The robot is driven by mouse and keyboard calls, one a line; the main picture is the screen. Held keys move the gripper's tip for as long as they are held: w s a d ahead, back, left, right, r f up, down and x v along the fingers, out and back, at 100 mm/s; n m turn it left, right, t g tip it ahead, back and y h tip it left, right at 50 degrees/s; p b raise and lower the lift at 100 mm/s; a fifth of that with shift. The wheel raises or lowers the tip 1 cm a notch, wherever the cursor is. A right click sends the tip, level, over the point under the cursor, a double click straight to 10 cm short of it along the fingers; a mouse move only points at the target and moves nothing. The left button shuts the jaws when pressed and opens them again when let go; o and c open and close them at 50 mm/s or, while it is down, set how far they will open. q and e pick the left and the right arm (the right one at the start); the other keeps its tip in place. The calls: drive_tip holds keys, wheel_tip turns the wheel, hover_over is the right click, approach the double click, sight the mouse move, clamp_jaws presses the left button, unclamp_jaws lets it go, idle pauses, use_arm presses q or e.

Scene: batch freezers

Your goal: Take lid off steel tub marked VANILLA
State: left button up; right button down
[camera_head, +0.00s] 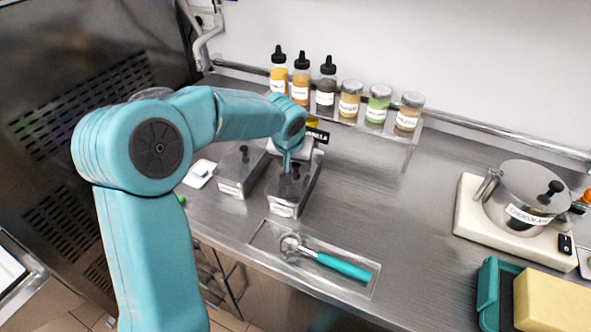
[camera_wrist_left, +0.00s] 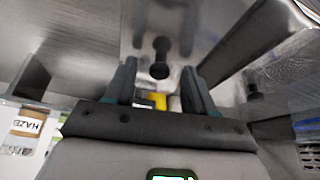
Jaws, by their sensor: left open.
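Two lidded steel tubs stand side by side on the steel counter. A black sign ending in "LLA" (camera_head: 318,137) stands behind the right tub (camera_head: 285,205), partly hidden by my arm. The right tub's lid has a dark knob (camera_head: 296,173). The left tub (camera_head: 234,187) has its own lid and knob (camera_head: 244,152). My left gripper (camera_head: 289,166) points down over the right tub's lid, by its knob. In the left wrist view, the open fingers (camera_wrist_left: 157,75) stand either side of the dark knob (camera_wrist_left: 160,58), apparently not touching it. The right gripper is not in view.
A scoop with teal handle (camera_head: 342,266) lies on a clear tray in front. Bottles and jars (camera_head: 351,98) stand on a shelf behind. A pot (camera_head: 520,198) sits on a white scale at right, near a teal tub (camera_head: 490,295) and yellow block. The middle counter is clear.

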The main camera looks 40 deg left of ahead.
use_arm(q)
drive_tip(key=shift+w, duration=0.1)
drive_tip(key=c, duration=0.7)
clamp_jaws()
